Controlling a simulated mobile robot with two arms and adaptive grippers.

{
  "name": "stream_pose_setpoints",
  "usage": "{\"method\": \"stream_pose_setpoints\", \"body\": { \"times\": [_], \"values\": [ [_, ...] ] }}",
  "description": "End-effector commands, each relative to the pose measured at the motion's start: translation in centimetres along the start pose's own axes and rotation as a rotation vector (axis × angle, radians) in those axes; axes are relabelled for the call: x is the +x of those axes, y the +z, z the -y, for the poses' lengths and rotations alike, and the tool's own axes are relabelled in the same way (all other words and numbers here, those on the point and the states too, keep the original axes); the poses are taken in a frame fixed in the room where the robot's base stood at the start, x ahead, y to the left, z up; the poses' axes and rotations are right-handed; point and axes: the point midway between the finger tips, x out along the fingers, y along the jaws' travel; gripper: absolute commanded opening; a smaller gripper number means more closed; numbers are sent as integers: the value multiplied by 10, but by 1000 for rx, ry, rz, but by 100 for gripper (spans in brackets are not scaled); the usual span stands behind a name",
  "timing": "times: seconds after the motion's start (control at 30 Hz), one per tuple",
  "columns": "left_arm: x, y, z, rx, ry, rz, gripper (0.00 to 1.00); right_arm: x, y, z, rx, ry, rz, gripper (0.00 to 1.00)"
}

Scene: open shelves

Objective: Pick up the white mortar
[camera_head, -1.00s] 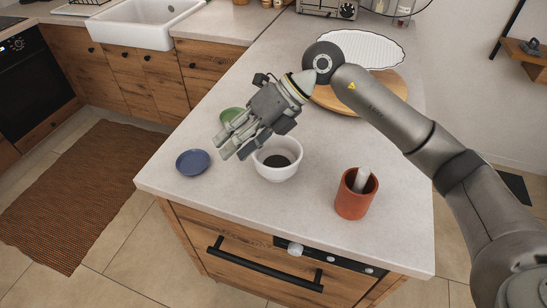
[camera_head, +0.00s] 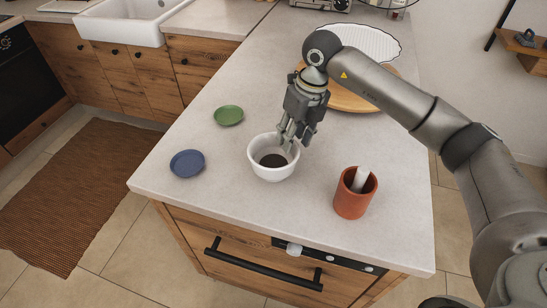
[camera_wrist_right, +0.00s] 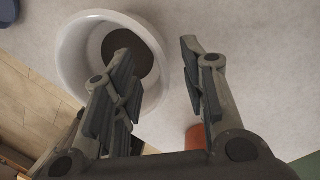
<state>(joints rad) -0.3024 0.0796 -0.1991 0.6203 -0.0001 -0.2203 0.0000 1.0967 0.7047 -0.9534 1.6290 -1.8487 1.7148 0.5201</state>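The white mortar (camera_head: 264,173) is a round white bowl with a dark inner bottom, upright on the light counter. It also shows in the right wrist view (camera_wrist_right: 76,48), partly hidden by a finger. My right gripper (camera_head: 289,142) points down at the mortar's right back rim. In the right wrist view my right gripper (camera_wrist_right: 160,75) is open and empty. Its left finger overlaps the mortar's inside, and its right finger is outside the rim. I cannot tell whether either finger touches it. My left gripper is not in view.
A terracotta cup (camera_head: 352,203) with a pale pestle (camera_head: 361,176) stands right of the mortar. A blue dish (camera_head: 187,163) and a green dish (camera_head: 229,115) lie to the left. A round wooden board (camera_head: 345,98) is behind. The counter's front edge is near.

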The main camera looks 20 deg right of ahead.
Motion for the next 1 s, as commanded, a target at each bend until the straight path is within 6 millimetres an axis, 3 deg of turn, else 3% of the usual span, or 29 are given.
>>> {"method": "stream_pose_setpoints", "body": {
  "times": [0.03, 0.2, 0.5, 0.8, 1.0],
  "values": [
    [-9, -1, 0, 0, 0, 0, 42, 6, -2, -1, 1, 1, -7, 39],
    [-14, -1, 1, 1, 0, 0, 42, 30, -1, -1, 2, 1, -4, 39],
    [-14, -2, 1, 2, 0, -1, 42, 36, -1, 0, 0, 0, 1, 39],
    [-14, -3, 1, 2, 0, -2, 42, 36, -1, 0, 0, 0, 0, 1],
    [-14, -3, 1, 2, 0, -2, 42, 36, -1, 0, 1, 0, 0, 0]
  ]
}}
